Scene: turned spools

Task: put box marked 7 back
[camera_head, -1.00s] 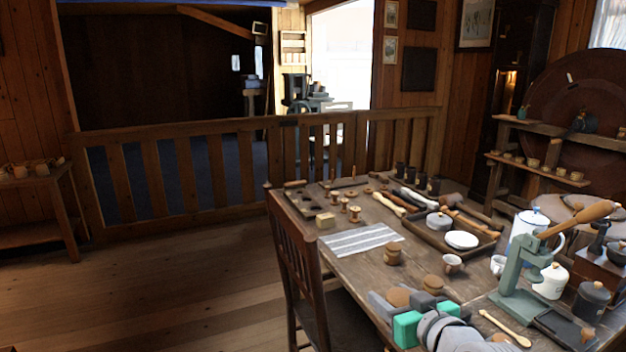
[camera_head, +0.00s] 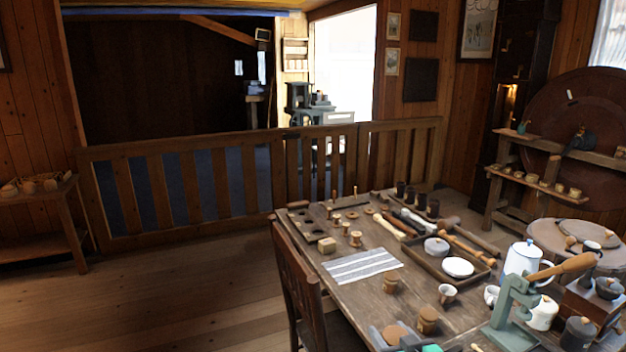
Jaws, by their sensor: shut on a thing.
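My gripper (camera_head: 394,339) is at the bottom edge of the picture, low over the near part of the table, and only its grey finger ends and a bit of teal show. It is shut on a round wooden box (camera_head: 393,332), whose flat tan top shows between the fingers. Two more round wooden boxes stand on the table: one (camera_head: 428,319) just right of the held box, one (camera_head: 391,284) farther back near the striped cloth (camera_head: 362,266). No number is readable on any of them. Whether the held box touches the table cannot be told.
The table (camera_head: 345,297) carries a wooden tray (camera_head: 484,271) with a white dish, a mug (camera_head: 447,294), and a green press (camera_head: 512,315) with a wooden handle on the right. Wooden spools stand behind the cloth. A chair (camera_head: 297,270) stands at the left edge.

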